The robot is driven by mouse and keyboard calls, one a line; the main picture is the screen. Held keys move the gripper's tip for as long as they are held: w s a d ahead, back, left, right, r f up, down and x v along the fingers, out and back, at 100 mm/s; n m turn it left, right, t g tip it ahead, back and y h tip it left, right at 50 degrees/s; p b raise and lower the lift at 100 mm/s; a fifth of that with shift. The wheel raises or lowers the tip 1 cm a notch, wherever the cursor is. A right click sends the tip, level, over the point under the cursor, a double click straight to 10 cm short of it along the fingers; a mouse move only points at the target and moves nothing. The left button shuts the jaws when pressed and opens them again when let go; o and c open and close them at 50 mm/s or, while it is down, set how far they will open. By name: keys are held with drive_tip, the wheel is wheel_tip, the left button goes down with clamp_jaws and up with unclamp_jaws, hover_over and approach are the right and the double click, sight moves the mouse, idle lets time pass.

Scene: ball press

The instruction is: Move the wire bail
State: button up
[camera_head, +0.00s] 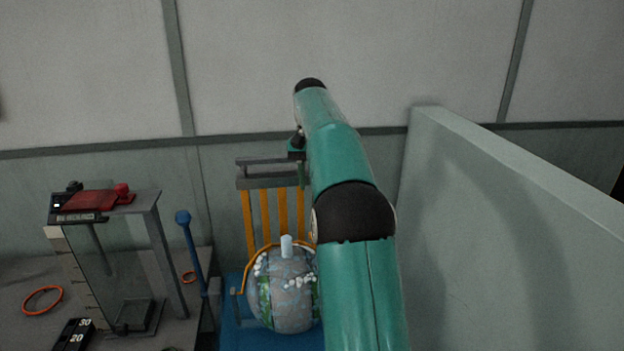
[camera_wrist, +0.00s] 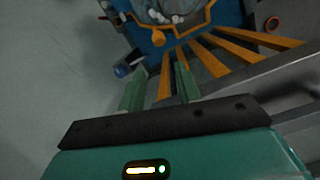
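The wire bail (camera_head: 241,280) is an orange wire arched around a grey, patterned ball (camera_head: 283,312) on a blue base. In the wrist view, the bail (camera_wrist: 187,35) is an angular orange wire near the top, with an orange knob (camera_wrist: 158,38) on it. My gripper (camera_wrist: 160,80) has two green fingers standing apart, with nothing held between them. An orange bar shows in the gap behind them. The bail lies beyond the fingertips, apart from them. In the head view my arm hides most of the gripper and the right side of the bail.
Orange upright bars (camera_head: 265,222) under a grey crossbar (camera_head: 268,181) stand behind the ball. A glass-sided press with a red top (camera_head: 92,201) and a blue-knobbed lever (camera_head: 190,245) stand left. A pale panel (camera_head: 500,240) borders the right. Orange rings (camera_head: 43,299) lie on the table.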

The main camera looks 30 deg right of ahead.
drive_tip(key=shift+r, duration=0.1)
drive_tip(key=shift+s, duration=0.1)
drive_tip(key=c, duration=0.7)
drive_tip(key=shift+s+a+t+y, duration=0.15)
drive_tip(key=shift+s+t+y, duration=0.15)
drive_tip(key=shift+t, duration=0.1)
clamp_jaws()
drive_tip(key=s+a+f+m+t+h, duration=0.1)
drive_tip(key=s+f+m+t, duration=0.1)
drive_tip(key=s+m+t, duration=0.45)
drive_tip(key=s+a+f+m+t+h, duration=0.15)
drive_tip(key=s+m+t, duration=0.25)
drive_tip(key=s+m, duration=0.4)
drive_tip(key=shift+n, duration=0.45)
drive_tip(key=x, duration=0.9)
drive_tip(key=s+f+x, duration=0.1)
drive_tip(key=x, duration=0.3)
drive_tip(key=shift+w+f, duration=0.2)
drive_tip(key=shift+w, duration=0.1)
